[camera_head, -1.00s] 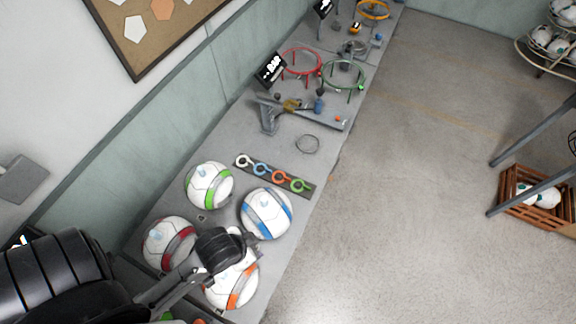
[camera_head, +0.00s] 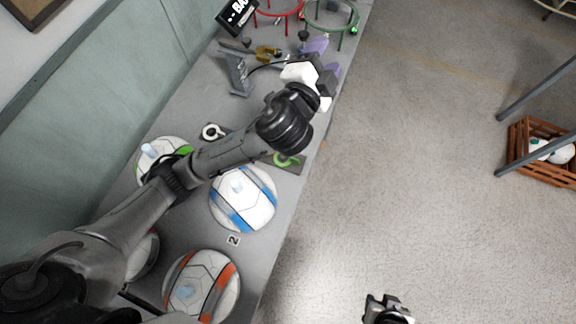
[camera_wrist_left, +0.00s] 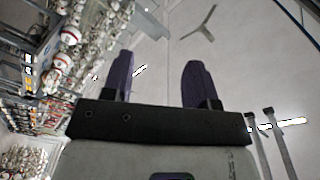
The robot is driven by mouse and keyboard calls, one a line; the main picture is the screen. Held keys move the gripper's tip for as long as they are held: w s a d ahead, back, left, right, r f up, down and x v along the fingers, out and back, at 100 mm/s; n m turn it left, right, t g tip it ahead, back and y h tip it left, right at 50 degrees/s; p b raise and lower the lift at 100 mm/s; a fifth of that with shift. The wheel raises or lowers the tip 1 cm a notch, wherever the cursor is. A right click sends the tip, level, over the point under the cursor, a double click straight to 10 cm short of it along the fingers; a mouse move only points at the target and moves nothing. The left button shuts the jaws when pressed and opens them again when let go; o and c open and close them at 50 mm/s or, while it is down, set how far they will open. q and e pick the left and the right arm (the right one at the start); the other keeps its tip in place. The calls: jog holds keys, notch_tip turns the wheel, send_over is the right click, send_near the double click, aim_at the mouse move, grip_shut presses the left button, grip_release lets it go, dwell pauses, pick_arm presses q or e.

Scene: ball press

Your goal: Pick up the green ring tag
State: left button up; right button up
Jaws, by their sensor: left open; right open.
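The green ring tag (camera_head: 287,160) lies at the right end of the dark tag strip on the bench, just beside my left forearm. The white ring tag (camera_head: 213,131) shows at the strip's other end; my arm hides the tags between them. My left gripper (camera_head: 325,58) is beyond the green tag, above the bench's right edge, with its purple fingers apart and empty. In the left wrist view the two fingers (camera_wrist_left: 158,78) are spread with nothing between them. My right gripper (camera_head: 388,306) is only partly in view at the bottom, over the floor.
Balls with blue (camera_head: 243,198), orange (camera_head: 203,285) and green (camera_head: 160,158) stripes sit on the near bench (camera_head: 262,250). A grey stand (camera_head: 238,75), red ring (camera_head: 280,14) and green hoop (camera_head: 331,14) stand farther along. A crate (camera_head: 540,150) stands right. Open floor lies between.

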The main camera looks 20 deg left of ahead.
pick_arm(q)
jog(key=w+d+f+m+t+h+b, duration=0.1)
jog(key=w+d+m+h+b, duration=0.2)
jog(key=m+h, duration=0.45)
jog(key=d+m+t+h+b, duration=0.1)
jog(key=d+m+h+b, duration=0.4)
jog(key=m, duration=0.6)
jog(key=n+g+y+b, duration=0.2)
jog(key=n+g+y, duration=1.45)
jog(key=n, duration=1.45)
send_over(295, 159)
notch_tip(295, 159, down, 38)
jog(key=r+g+h, duration=0.1)
jog(key=g+h, duration=0.3)
notch_tip(295, 159, down, 8)
jog(key=shift+a+r, duration=0.1)
jog(key=shift+w+f+b, duration=0.15)
jog(key=shift+f+b, duration=0.45)
jog(key=shift+f, duration=2.5)
pick_arm(e)
notch_tip(295, 159, down, 14)
jog(key=shift+r, duration=0.25)
